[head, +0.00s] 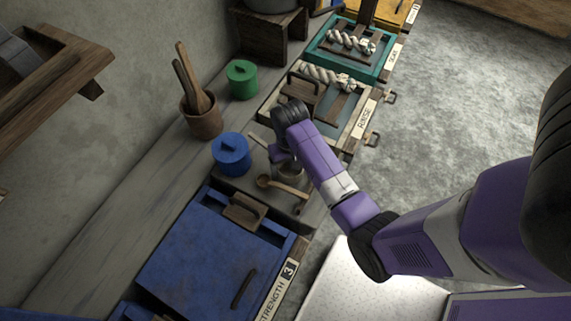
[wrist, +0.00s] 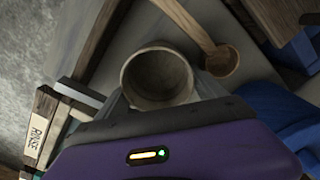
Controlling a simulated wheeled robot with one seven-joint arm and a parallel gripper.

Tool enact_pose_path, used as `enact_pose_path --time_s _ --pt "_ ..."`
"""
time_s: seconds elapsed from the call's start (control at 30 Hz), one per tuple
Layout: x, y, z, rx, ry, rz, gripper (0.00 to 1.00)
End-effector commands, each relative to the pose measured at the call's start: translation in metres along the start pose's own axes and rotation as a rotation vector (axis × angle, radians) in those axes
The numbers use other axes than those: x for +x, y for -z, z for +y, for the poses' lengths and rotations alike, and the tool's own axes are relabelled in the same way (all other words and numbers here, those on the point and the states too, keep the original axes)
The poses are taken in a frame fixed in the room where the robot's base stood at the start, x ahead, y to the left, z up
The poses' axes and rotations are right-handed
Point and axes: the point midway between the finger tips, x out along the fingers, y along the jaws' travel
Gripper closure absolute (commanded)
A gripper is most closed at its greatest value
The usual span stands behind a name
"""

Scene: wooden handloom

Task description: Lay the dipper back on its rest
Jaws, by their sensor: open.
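A spoon-shaped wooden dipper (head: 281,187) lies on the grey bench beside a round cup (head: 289,170). In the wrist view the dipper's bowl (wrist: 221,61) is right of the cup and its handle runs up and left. The cup (wrist: 156,77) is empty-looking, pale and open-topped. My gripper (wrist: 162,93) is open, with a grey finger on either side of the cup; I cannot tell whether they touch it. In the head view my wrist partly hides the cup and fingers. I cannot clearly make out the dipper's rest.
A blue lidded pot (head: 231,155) stands left of the gripper, near a green pot (head: 242,79) and a crock of wooden tools (head: 203,118). A blue lidded box (head: 210,255) is in front. A rinse tray (head: 355,118) lies behind. The bench's left strip is clear.

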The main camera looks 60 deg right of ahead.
Motion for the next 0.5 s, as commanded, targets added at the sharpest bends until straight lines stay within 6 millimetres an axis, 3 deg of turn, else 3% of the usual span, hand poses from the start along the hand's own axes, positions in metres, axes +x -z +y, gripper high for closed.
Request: enact_pose_path --time_s 0.23,0.5 --pt "0.0016 0.0001 0.0001 0.000 0.000 0.001 0.23" --pt "0.0011 0.0003 0.0000 0.001 0.000 0.001 0.76"
